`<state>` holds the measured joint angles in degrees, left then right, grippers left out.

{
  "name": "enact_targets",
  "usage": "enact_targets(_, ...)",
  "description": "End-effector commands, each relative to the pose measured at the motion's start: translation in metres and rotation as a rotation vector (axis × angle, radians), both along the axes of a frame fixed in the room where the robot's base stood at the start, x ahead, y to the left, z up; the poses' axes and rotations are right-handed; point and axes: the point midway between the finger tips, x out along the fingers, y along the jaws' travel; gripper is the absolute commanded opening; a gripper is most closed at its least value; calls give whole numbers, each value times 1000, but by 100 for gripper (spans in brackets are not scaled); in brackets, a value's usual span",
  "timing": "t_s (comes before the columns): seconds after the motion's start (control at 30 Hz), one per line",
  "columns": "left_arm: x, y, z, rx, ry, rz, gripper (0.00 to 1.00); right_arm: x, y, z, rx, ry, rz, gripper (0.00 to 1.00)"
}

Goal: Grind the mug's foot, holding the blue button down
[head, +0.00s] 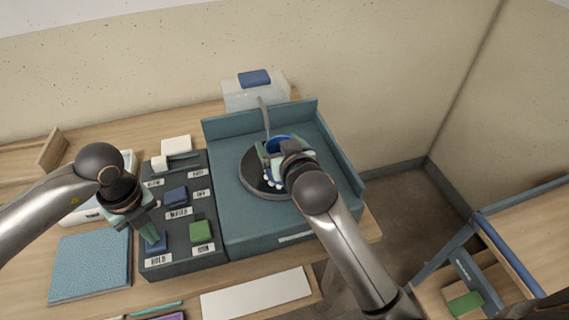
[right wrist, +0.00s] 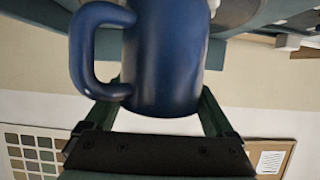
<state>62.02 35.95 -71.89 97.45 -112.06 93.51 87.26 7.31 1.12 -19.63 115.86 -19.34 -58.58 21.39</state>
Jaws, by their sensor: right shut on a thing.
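The blue mug (head: 278,143) is over the dark grinding disc (head: 253,182) in the teal basin. In the right wrist view the mug (right wrist: 165,60) fills the middle, its handle to the left. My right gripper (head: 272,162) is shut on the mug, one finger on each side. The contact between mug foot and disc is hidden in the head view. The blue button (head: 158,244) sits above the HOLD label on the dark control panel (head: 180,262). My left gripper (head: 153,240) points down with its fingers together, its tips at the blue button; how far it is pressed is unclear.
The panel also has another blue button (head: 176,195) and a green button (head: 201,230). A bent grey spout (head: 265,115) rises behind the disc. A blue textured mat (head: 90,265) lies at left, a white board (head: 257,294) in front. A clear box (head: 240,97) stands behind.

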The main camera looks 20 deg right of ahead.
Motion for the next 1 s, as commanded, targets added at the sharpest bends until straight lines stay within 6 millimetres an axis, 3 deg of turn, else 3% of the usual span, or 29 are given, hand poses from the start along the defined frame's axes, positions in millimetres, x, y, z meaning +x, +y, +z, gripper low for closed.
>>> enact_targets(1.0,-1,0,-7,1,3,-1,0,-1,0,0,1,4,1,11)
